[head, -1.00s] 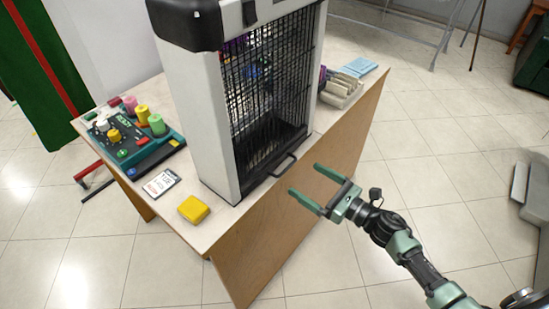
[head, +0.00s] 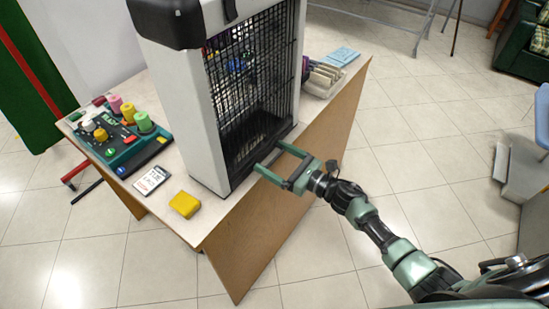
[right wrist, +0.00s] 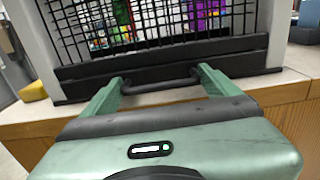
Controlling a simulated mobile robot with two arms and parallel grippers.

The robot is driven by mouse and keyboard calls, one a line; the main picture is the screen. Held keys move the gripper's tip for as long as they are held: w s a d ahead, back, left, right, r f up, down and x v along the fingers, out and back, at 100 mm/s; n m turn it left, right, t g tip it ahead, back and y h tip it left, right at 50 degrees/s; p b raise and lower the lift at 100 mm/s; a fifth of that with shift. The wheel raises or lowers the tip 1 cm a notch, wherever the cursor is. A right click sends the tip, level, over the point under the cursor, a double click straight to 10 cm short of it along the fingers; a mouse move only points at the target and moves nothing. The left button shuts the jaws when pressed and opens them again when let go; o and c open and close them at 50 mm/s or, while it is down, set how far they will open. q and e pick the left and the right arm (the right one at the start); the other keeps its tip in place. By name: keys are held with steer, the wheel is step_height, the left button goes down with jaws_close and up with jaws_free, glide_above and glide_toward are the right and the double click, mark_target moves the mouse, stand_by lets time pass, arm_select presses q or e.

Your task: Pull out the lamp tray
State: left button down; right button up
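The lamp tray (right wrist: 235,46) is the black tray at the foot of a white cage-fronted lamp unit (head: 180,95) on the table. It looks pushed in. Its black bar handle (right wrist: 160,87) shows in the right wrist view, lying crosswise between my fingers. My right gripper (head: 274,158) is open at the tray's front, and its fingers (right wrist: 158,80) stand at either end of the handle. I cannot tell whether they touch it. In the head view the gripper partly hides the handle. My left gripper is not in view.
The wooden table (head: 290,190) has a green device with thread spools (head: 120,135), a card (head: 152,180) and a yellow block (head: 185,204) left of the unit. A divided holder (head: 323,78) and blue cloths (head: 343,56) lie to the right. The tiled floor before the table is clear.

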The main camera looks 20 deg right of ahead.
steer(key=c, duration=1.3)
steer(key=b+v, duration=0.2)
steer(key=v, duration=0.9)
steer(key=shift+s+f, duration=0.15)
steer(key=shift+s, duration=0.05)
steer(key=shift+c, duration=0.2)
steer(key=shift+s+d, duration=0.2)
steer(key=shift+s, duration=0.05)
steer(key=o, duration=1.8)
